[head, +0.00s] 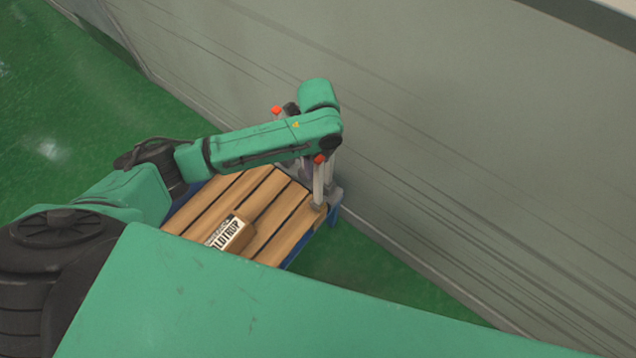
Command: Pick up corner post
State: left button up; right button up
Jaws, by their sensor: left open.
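A short brown block with a white printed label (232,233) lies on the wooden slatted platform (277,212). It is the only separate piece I see on the slats, and I cannot tell whether it is the corner post. My left gripper (322,205) points down at the right corner of the platform, to the right of the block and apart from it. It is open. My own arm hides part of the platform's far side and what may be under the wrist. My right gripper is not in view.
A tall grey wall (450,130) runs diagonally close behind the platform and my left gripper, leaving little room there. A blue frame edge (333,215) shows under the slats. Clear green floor (370,280) lies to the right of the platform.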

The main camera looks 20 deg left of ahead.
pick_arm(q)
jog(key=shift+f, duration=0.65)
grip_shut()
dwell(0.9)
